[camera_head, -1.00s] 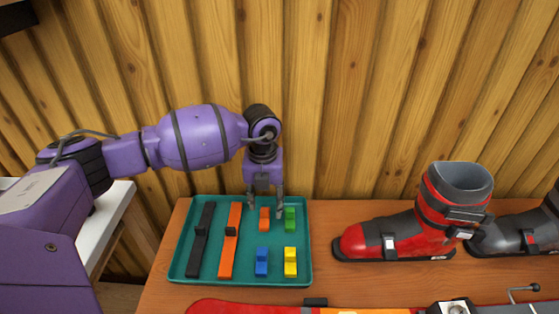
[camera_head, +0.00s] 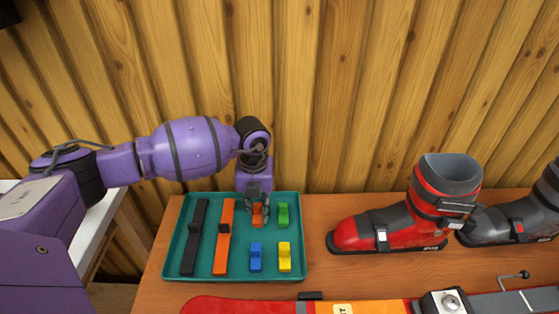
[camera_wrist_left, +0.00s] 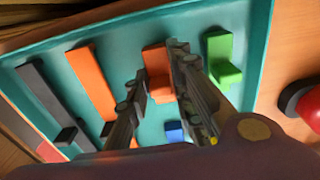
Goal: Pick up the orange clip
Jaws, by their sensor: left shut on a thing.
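The orange clip (camera_head: 257,214) is in the teal tray (camera_head: 158,262), in its back row. My left gripper (camera_head: 257,208) reaches down over it and is shut on it, with the fingers partly hiding it. In the left wrist view the orange clip (camera_wrist_left: 157,66) shows between the two fingers (camera_wrist_left: 160,85). I cannot tell whether it is clear of the tray floor. The right gripper is not in view.
A green clip (camera_head: 283,214) lies close to the right of the orange one. Blue (camera_head: 256,257) and yellow (camera_head: 284,257) clips lie in front. Black (camera_head: 194,237) and orange (camera_head: 224,237) straps lie left. A red boot (camera_head: 390,232) stands right of the tray.

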